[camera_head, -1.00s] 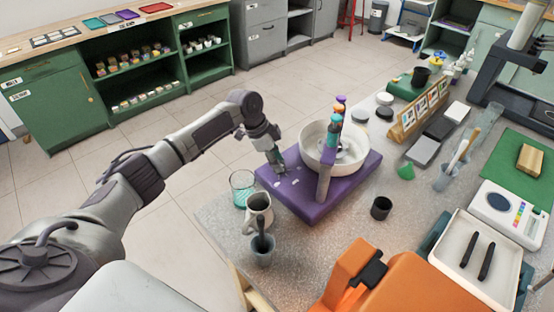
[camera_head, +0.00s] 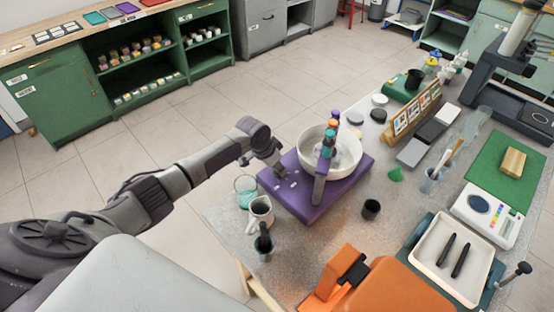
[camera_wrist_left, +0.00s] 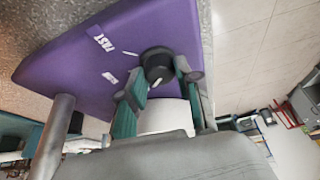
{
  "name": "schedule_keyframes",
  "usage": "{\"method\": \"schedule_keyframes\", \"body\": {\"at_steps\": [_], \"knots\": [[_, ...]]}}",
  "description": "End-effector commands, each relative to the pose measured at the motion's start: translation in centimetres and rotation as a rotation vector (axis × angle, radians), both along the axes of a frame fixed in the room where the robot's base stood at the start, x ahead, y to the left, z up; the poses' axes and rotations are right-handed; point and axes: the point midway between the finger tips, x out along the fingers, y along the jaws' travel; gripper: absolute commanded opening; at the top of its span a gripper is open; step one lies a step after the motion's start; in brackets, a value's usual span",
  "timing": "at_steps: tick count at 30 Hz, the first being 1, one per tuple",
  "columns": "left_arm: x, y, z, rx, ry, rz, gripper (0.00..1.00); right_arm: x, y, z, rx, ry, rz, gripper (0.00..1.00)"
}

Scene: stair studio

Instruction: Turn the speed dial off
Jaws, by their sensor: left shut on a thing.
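The purple wheel base (camera_head: 325,196) stands on the table and carries a white basin (camera_head: 347,157). The speed dial (camera_wrist_left: 157,62) is a dark round knob with a white pointer mark, on top of the base. A white FAST label (camera_wrist_left: 103,42) and other white marks lie beside it. In the head view the gripper hides the dial. My right gripper is not in view.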

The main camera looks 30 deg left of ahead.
Motion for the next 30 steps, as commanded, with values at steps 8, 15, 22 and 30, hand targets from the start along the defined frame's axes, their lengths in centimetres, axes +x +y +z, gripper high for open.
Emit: {"method": "schedule_keyframes", "body": {"at_steps": [8, 15, 22, 30], "knots": [[-0.03, -0.07, 0.12, 0.001, 0.001, 0.091, 0.00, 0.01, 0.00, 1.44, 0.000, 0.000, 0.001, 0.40], [-0.02, -0.06, -0.02, 0.000, 0.000, 0.110, 0.00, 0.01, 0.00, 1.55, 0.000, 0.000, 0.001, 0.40], [-0.01, -0.06, -0.04, 0.000, 0.000, 0.110, 0.00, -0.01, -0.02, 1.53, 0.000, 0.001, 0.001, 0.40], [-0.01, -0.06, -0.03, 0.000, 0.000, 0.109, 0.59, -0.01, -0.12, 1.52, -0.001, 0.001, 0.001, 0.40]]}}
